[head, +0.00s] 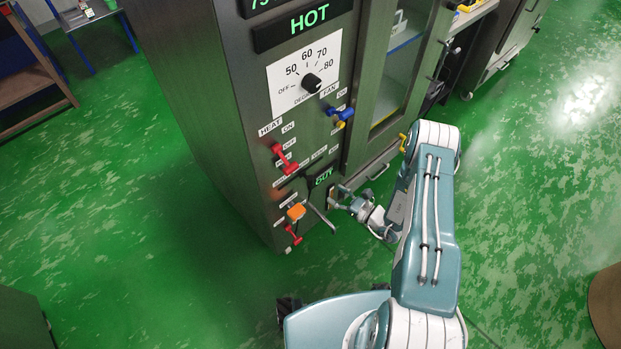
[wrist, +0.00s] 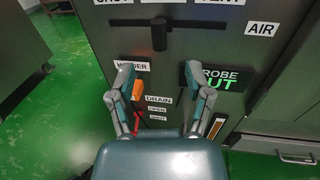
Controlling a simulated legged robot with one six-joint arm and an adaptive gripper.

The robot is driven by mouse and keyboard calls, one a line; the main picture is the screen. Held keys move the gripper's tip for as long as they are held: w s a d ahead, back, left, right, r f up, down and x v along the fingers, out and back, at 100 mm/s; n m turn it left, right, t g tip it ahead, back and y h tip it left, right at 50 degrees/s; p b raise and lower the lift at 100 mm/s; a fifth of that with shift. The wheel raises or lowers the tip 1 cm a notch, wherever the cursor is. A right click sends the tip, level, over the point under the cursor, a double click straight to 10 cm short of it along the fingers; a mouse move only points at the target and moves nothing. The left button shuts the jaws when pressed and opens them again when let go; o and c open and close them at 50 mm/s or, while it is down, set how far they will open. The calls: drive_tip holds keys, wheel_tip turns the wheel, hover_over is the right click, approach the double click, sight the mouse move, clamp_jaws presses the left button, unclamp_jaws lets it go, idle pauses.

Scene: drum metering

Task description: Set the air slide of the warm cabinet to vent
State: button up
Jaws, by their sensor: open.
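The air slide's black knob (wrist: 159,38) sits near the middle of a dark horizontal track on the grey warm cabinet (head: 245,120), in the wrist view. A SHUT label is cut off above the track's left end and a VENT label (wrist: 222,2) above its right end. The AIR label (wrist: 262,29) is right of the track. The label above the middle is cut off and unreadable. My gripper (wrist: 165,84) is open and empty, its fingers below the knob and apart from it. In the head view my gripper (head: 338,197) is near the cabinet's lower front.
An orange handle (wrist: 137,90) is partly behind my left finger; a PROBE OUT display (wrist: 217,77) is near the right one. Heat (head: 284,160) and fan (head: 341,112) levers and a dial (head: 312,83) are higher up. Green floor (head: 140,210) is clear at left.

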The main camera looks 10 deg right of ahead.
sight(311, 177)
drive_tip(key=x, duration=1)
drive_tip(key=shift+a, duration=0.2)
drive_tip(key=shift+d, duration=0.1)
clamp_jaws()
